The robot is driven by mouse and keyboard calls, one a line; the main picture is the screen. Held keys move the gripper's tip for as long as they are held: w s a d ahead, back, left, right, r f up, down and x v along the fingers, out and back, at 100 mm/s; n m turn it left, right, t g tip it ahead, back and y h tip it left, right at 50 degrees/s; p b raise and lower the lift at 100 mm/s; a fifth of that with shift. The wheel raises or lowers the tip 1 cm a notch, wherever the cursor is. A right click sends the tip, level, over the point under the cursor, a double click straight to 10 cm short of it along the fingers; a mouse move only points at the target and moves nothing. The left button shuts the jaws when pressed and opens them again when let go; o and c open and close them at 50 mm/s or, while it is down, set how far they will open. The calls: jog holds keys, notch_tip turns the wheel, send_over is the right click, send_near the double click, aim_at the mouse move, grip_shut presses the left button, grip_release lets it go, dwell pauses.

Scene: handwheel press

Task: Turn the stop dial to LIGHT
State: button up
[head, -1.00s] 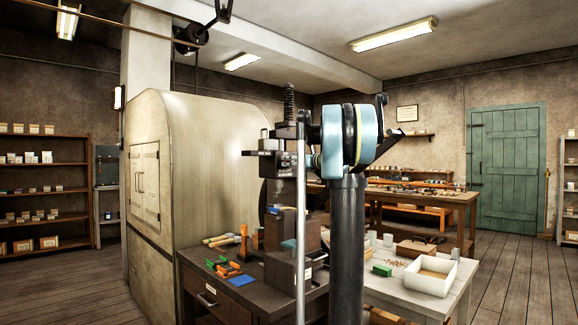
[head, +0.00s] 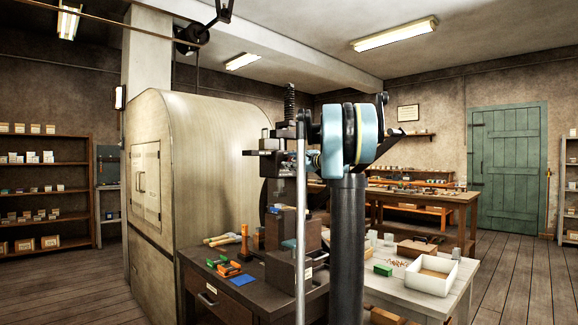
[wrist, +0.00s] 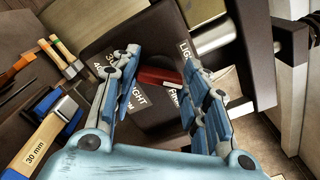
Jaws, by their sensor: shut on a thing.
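In the wrist view, the stop dial (wrist: 158,77) shows as a small red bar on a dark panel (wrist: 150,42). My gripper (wrist: 160,64) has its two blue fingers on either side of the red bar and is shut on it. The fingers hide parts of the dial and its surround. White lettering near the fingers includes a partly covered word ending in IGHT, a word starting LIG, and what looks like FIRM. I cannot tell which word the dial points to. In the head view the dial and fingertips are not clearly visible.
A metal cylinder (wrist: 212,30) is close to the right finger. In the head view, a dark bench (head: 222,287) and a white box (head: 430,284) stand around the press.

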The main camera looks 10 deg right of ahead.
jog(key=shift+s+a+f+n, duration=0.1)
jog(key=shift+s+n, duration=0.05)
jog(key=shift+n, duration=1.85)
jog(key=shift+s+a+f+n, duration=0.1)
jog(key=shift+n, duration=1.9)
jog(key=o, duration=1)
jog(key=shift+w+f, duration=0.1)
jog(key=shift+o, duration=0.2)
jog(key=shift+d, duration=0.1)
